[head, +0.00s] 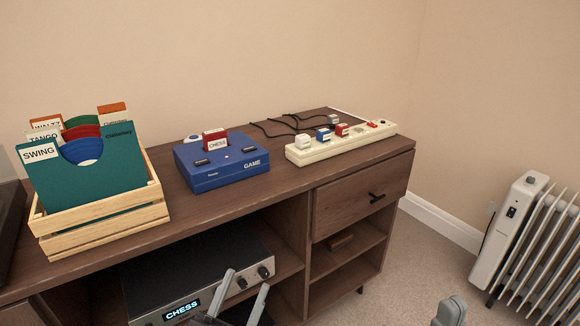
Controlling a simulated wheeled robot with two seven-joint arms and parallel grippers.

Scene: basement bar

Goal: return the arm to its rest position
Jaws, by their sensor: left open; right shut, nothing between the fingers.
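My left gripper (246,282) shows at the bottom edge, left of centre. Its two grey fingers are spread apart with nothing between them, in front of the lower shelf of the cabinet. My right gripper (450,311) shows only as a grey tip at the bottom edge, right of centre, over the carpet. It is shut and empty, apart from the cabinet. Most of both arms is out of view.
The wooden cabinet (285,205) carries a record crate (100,222), a blue game console (222,172) and a cream power strip (341,144) with plugs. A silver device reading CHESS (200,282) sits on a shelf below. A white radiator (510,232) stands at right.

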